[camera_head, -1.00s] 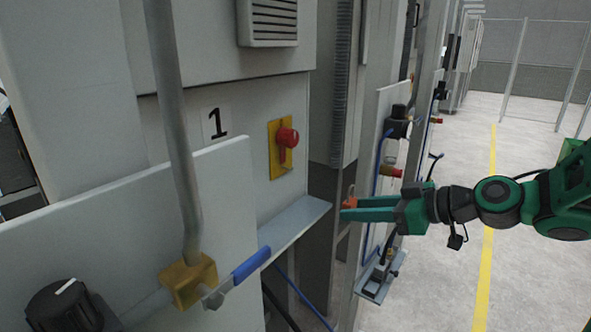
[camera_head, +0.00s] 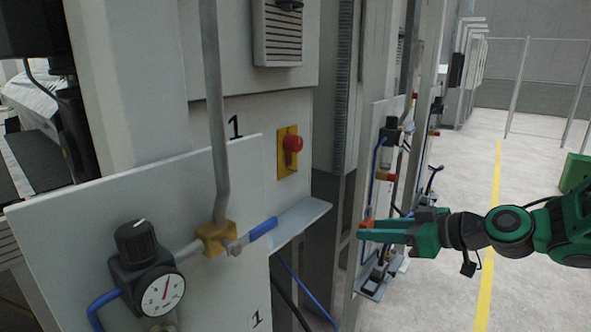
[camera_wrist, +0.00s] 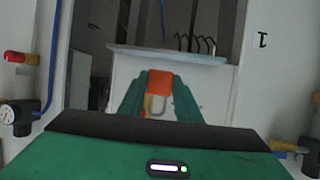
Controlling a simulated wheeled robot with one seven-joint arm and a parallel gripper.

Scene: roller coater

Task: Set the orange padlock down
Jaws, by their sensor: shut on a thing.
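My gripper (camera_head: 362,233) is shut on the orange padlock (camera_wrist: 159,83). In the wrist view the orange body sits between the two green fingertips, with the pale shackle hanging below it in the picture. In the head view only a small orange part of the padlock (camera_head: 367,224) shows at the fingertips. The padlock is held in the air, to the right of a grey shelf (camera_head: 290,222) on the machine front. In the wrist view a pale shelf (camera_wrist: 170,55) lies beyond the padlock, with several dark hooks or shackles above it.
A red button on a yellow plate (camera_head: 288,153) is above the shelf. A panel with a gauge (camera_head: 162,293), a yellow valve and a blue lever (camera_head: 263,229) stands at left. More valves and blue hoses (camera_head: 380,150) are behind my gripper.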

